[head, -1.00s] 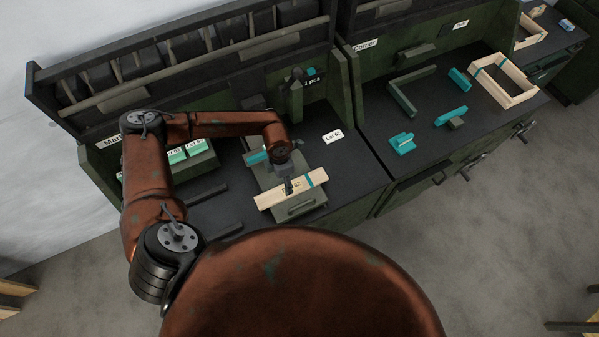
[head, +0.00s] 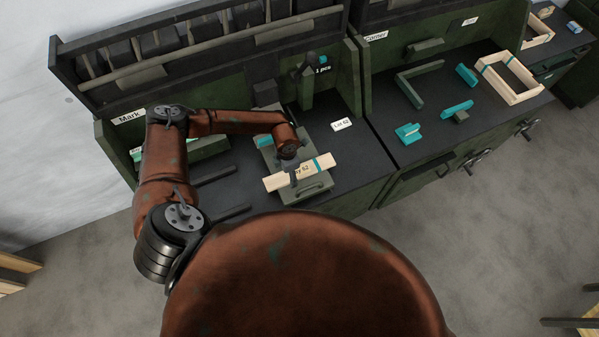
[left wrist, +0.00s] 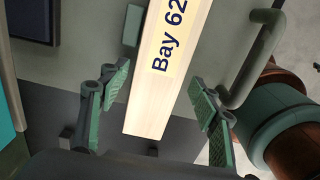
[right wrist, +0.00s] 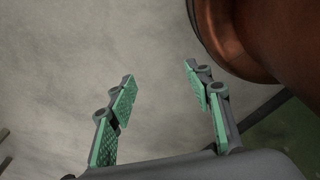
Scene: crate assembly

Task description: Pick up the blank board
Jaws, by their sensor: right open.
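A pale wooden board (head: 322,166) with a teal band lies across a grey-green fixture (head: 318,190) on the left bench. It bears a "Bay 62" label, readable in the left wrist view (left wrist: 165,75), so it does not look blank. My left gripper (head: 293,177) is over the board, left of its middle. In the left wrist view my left gripper (left wrist: 159,76) is open, one finger on each side of the board, with gaps to both; the depth is hard to judge. My right gripper (right wrist: 158,72) is open and empty above bare floor.
A "Lot 62" card (head: 342,124) lies right of the fixture. Dark bars (head: 215,174) lie to its left. The right bench holds teal pieces (head: 408,132), a dark angled bracket (head: 415,82) and a wooden frame (head: 510,78). Clear dark bench top lies between the card and the divider.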

